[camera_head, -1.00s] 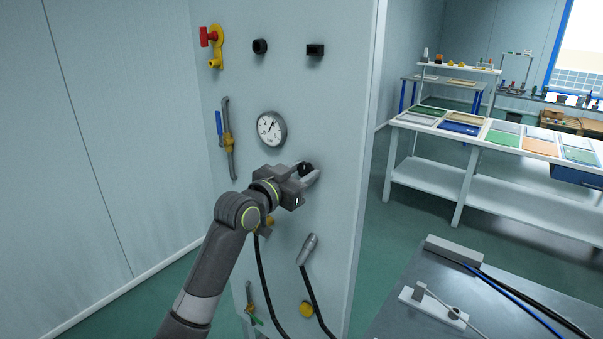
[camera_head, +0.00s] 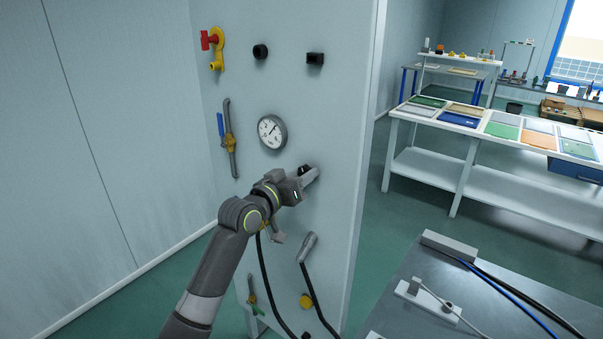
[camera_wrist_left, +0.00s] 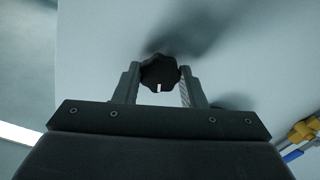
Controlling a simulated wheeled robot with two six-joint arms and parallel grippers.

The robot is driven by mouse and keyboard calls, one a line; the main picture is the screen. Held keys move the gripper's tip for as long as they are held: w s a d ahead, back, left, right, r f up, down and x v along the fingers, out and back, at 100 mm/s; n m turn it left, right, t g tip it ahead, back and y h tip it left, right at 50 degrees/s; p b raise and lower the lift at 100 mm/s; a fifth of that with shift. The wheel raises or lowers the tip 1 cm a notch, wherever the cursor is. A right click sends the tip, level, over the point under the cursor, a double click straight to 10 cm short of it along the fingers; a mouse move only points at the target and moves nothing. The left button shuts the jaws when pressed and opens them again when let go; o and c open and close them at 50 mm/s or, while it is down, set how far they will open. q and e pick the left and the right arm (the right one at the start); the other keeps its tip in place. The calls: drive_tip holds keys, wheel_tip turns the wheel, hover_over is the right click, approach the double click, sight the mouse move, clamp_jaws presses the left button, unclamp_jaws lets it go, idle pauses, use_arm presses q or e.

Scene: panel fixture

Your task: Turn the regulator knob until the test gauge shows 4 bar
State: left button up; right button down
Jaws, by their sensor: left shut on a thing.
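The regulator knob (camera_wrist_left: 160,72) is black and lobed with a white mark, on the pale panel (camera_head: 340,120). My left gripper (camera_wrist_left: 159,80) is shut on it, one finger on each side in the left wrist view. In the head view my left gripper (camera_head: 309,174) hides most of the knob. The test gauge (camera_head: 272,131) is a round white dial in a grey rim, above and left of the gripper. Its needle points up and to the right; the exact value is too small to read. My right gripper is not in view.
A red-handled yellow valve (camera_head: 214,46), two black fittings and a blue-handled valve (camera_head: 226,138) are on the panel. A grey handle with a black hose (camera_head: 308,247) hangs below the gripper. A grey bench (camera_head: 410,318) stands at lower right.

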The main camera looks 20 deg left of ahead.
use_arm(q)
drive_tip(key=o, duration=1)
drive_tip(key=shift+s, duration=0.1)
drive_tip(key=b+v, duration=0.3)
drive_tip(key=v, duration=1.4)
drive_tip(key=shift+b, duration=0.4)
drive_tip(key=shift+s+a, duration=0.1)
